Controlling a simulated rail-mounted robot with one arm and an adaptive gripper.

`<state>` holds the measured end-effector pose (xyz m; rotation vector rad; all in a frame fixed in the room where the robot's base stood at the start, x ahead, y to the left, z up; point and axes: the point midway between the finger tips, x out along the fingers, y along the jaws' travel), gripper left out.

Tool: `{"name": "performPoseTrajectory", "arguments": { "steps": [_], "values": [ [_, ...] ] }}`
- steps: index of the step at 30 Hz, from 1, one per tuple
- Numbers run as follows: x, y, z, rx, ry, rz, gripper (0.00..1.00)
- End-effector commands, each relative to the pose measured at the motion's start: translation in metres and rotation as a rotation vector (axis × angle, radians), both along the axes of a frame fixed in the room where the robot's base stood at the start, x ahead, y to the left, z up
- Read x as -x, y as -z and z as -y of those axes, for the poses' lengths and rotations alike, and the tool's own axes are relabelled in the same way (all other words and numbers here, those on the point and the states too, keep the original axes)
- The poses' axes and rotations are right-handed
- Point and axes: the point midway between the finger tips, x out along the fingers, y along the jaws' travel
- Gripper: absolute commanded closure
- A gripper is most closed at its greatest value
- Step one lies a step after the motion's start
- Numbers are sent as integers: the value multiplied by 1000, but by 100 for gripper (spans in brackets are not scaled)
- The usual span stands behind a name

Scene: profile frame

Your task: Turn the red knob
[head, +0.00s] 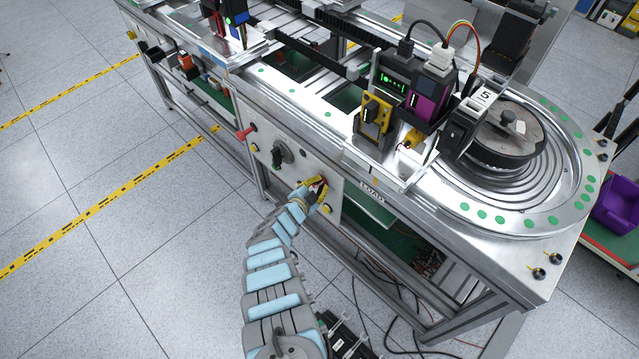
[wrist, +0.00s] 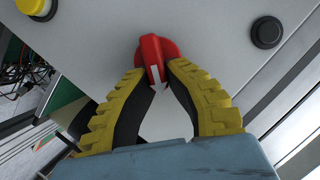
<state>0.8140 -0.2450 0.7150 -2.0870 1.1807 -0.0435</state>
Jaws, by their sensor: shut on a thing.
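The red knob (wrist: 154,60) sits on a light grey panel (wrist: 215,30) in the wrist view, with a white arrow mark on its face. My gripper (wrist: 153,68) has yellow ribbed fingers with black inner pads. The fingertips are shut on the knob, one on each side. In the head view my gripper (head: 318,190) is at the front panel of the metal workbench, and it mostly hides the knob there.
In the wrist view a yellow button (wrist: 31,5) is at the upper left and a black button (wrist: 267,32) at the upper right. In the head view a black rotary switch (head: 282,155) and a red handle (head: 244,134) are left of my gripper. Cables (head: 385,305) lie under the bench.

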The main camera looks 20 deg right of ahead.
Motion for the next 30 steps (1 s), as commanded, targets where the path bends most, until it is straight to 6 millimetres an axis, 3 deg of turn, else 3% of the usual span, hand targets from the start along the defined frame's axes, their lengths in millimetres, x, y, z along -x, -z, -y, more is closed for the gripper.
{"name": "performPoseTrajectory", "arguments": {
  "steps": [30],
  "values": [
    [2, 3, 1, -53, -1, 119, 100]
  ]
}}
